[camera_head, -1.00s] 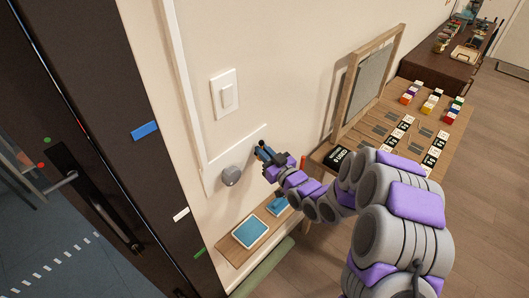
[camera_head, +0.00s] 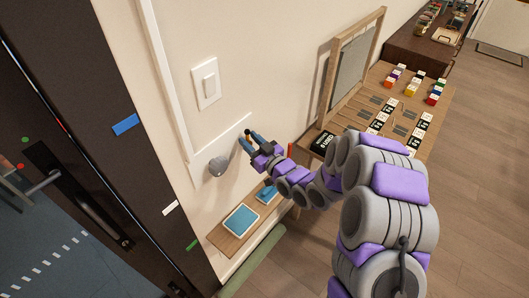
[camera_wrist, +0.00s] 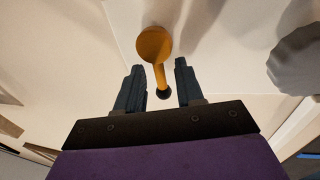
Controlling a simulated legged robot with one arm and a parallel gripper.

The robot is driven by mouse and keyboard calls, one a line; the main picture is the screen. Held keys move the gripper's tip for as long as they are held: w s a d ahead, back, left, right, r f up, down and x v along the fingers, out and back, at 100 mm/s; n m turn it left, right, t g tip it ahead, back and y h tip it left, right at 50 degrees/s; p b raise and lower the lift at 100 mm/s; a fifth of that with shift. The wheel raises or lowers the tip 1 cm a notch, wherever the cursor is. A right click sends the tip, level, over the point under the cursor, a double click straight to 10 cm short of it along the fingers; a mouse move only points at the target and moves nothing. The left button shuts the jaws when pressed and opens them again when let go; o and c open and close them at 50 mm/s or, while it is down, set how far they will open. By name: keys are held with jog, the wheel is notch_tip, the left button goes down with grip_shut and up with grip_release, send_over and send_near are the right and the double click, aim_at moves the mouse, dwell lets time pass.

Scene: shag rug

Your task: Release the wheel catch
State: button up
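An orange catch (camera_wrist: 155,46) with a round head, a short stem and a dark ball tip (camera_wrist: 163,94) sticks out from a pale wall panel (camera_head: 231,141). A grey wheel (camera_head: 219,166) is on the same panel, left of my gripper (camera_head: 250,140) in the head view. It shows at the right edge of the wrist view (camera_wrist: 300,60). In the wrist view my gripper (camera_wrist: 159,80) is open, one finger on each side of the catch's stem and tip, with gaps showing on both sides. The catch is mostly hidden by the fingers in the head view.
A light switch (camera_head: 206,83) is above the wheel. A low wooden shelf (camera_head: 223,240) with blue items (camera_head: 240,220) lies below. A wooden table (camera_head: 430,100) with blocks and cards stands at right; a dark door (camera_head: 85,200) is at left.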

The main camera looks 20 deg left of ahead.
jog(key=r+p+v, duration=0.1)
jog(key=p+v, duration=0.4)
jog(key=v, duration=1.2)
jog(key=shift+f+p, duration=0.35)
jog(key=shift+f, duration=0.15)
jog(key=shift+w, duration=0.15)
